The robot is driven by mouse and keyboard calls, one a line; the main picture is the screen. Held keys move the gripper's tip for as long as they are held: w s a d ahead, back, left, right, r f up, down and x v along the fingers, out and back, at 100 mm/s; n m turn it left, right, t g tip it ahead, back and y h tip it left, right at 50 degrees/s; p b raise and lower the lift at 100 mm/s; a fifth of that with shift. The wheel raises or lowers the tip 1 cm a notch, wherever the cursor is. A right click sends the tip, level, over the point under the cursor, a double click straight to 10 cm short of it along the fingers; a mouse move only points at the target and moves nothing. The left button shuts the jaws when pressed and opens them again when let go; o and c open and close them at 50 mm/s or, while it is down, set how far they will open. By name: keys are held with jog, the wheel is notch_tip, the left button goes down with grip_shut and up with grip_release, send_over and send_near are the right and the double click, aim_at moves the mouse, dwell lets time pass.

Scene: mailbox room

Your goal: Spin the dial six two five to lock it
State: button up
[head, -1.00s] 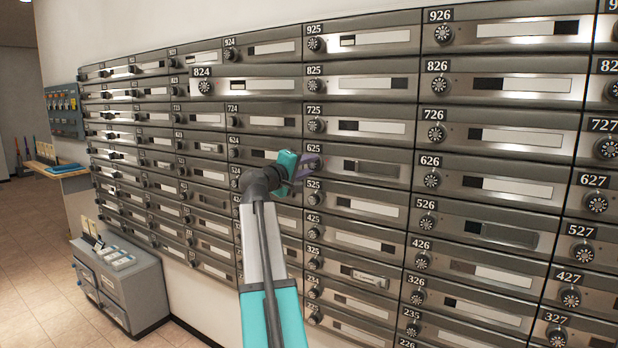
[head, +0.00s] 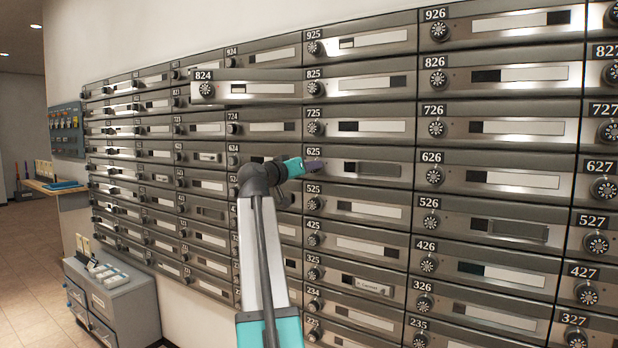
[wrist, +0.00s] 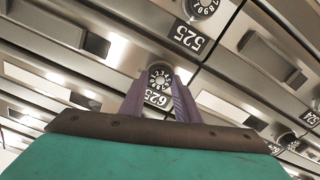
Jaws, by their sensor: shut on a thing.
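The dial of mailbox 625 (wrist: 160,79) sits between the two purple fingers of my gripper (wrist: 158,86) in the wrist view, which is upside down. The gripper is shut on this dial. In the head view my gripper (head: 314,164) reaches the left end of the 625 door (head: 372,168) and hides its dial. The 625 number plate (wrist: 157,98) shows next to the dial. The dial's exact setting is too small to read.
The 525 dial (head: 313,204) is just below and the 725 dial (head: 314,128) just above. Door 824 (head: 270,89) stands out from the wall of boxes. A grey cabinet (head: 120,300) stands on the floor at left.

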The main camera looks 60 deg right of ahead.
jog(key=shift+f+m+b, duration=0.1)
jog(key=shift+m+b, duration=0.4)
jog(key=shift+m, duration=0.3)
jog(key=o, duration=1)
jog(key=shift+o, duration=0.2)
jog(key=a+p, duration=0.2)
jog(key=a, duration=1.1)
jog(key=shift+a, duration=0.4)
